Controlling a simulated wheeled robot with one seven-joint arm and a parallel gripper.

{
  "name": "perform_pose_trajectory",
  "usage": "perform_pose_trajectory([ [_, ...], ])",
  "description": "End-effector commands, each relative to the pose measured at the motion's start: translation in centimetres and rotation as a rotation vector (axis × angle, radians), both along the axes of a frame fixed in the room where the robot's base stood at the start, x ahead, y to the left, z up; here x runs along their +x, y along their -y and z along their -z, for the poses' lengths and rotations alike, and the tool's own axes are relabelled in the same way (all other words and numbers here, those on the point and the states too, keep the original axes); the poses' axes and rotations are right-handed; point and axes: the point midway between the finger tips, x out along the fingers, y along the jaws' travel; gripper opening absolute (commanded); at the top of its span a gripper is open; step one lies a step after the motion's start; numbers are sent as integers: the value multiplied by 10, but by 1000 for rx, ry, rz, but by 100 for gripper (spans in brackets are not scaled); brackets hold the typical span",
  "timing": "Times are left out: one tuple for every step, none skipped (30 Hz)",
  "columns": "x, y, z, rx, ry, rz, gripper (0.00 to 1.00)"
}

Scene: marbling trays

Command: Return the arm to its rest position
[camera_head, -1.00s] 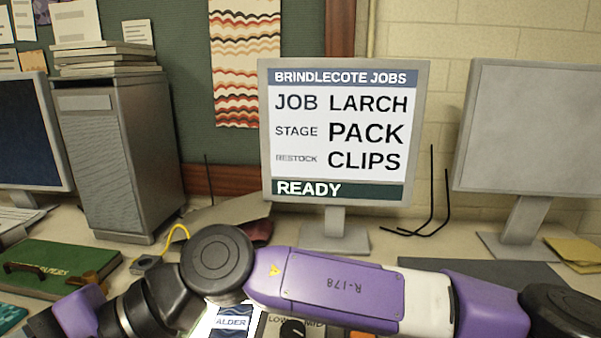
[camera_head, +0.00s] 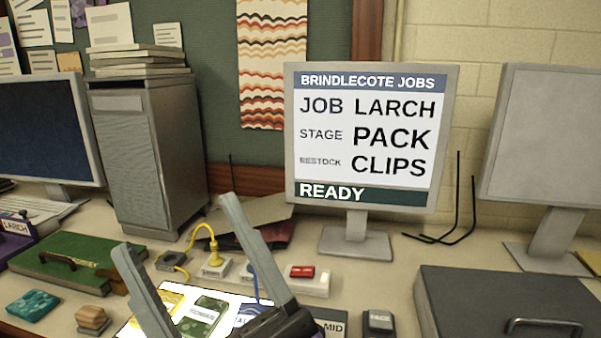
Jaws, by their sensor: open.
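My gripper (camera_head: 186,232) is in the lower middle of the head view, its two grey fingers spread wide apart. Nothing is between the fingers. They stand in front of a bright white panel (camera_head: 128,327) with yellow, green and blue cards on it. The rest of my arm is mostly below the picture edge, so its pose cannot be told. I cannot tell how high the fingertips are above the table.
A job monitor (camera_head: 375,196) reads LARCH, PACK, CLIPS, READY. A green case (camera_head: 60,262) lies at left, near a teal block (camera_head: 33,304) and a wooden block (camera_head: 93,318). A grey box with a handle (camera_head: 480,290) stands at right. Yellow-plugged sockets (camera_head: 215,268) sit behind.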

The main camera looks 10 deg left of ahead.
Motion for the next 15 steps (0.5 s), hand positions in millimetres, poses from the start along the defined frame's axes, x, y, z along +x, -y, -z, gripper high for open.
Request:
perform_pose_trajectory([
  [7, 16, 12, 24, -62, 43, 65],
  [12, 26, 19, 35, -95, 70, 65],
  [17, 38, 28, 47, -137, 103, 65],
  [20, 47, 36, 56, -169, 129, 65],
  [24, 56, 45, 63, -203, 153, 65],
  [26, 68, 56, 69, -244, 187, 65],
  [28, 77, 65, 74, -278, 210, 65],
  [30, 86, 74, 77, -311, 236, 65],
  [31, 98, 87, 80, -354, 268, 65],
  [31, 106, 97, 81, -385, 290, 65],
  [31, 115, 106, 82, -418, 314, 65],
  [30, 127, 120, 79, -460, 344, 65],
  [28, 135, 130, 79, -491, 365, 65],
  [26, 144, 140, 76, -523, 388, 65],
  [23, 155, 154, 70, -566, 417, 65],
])
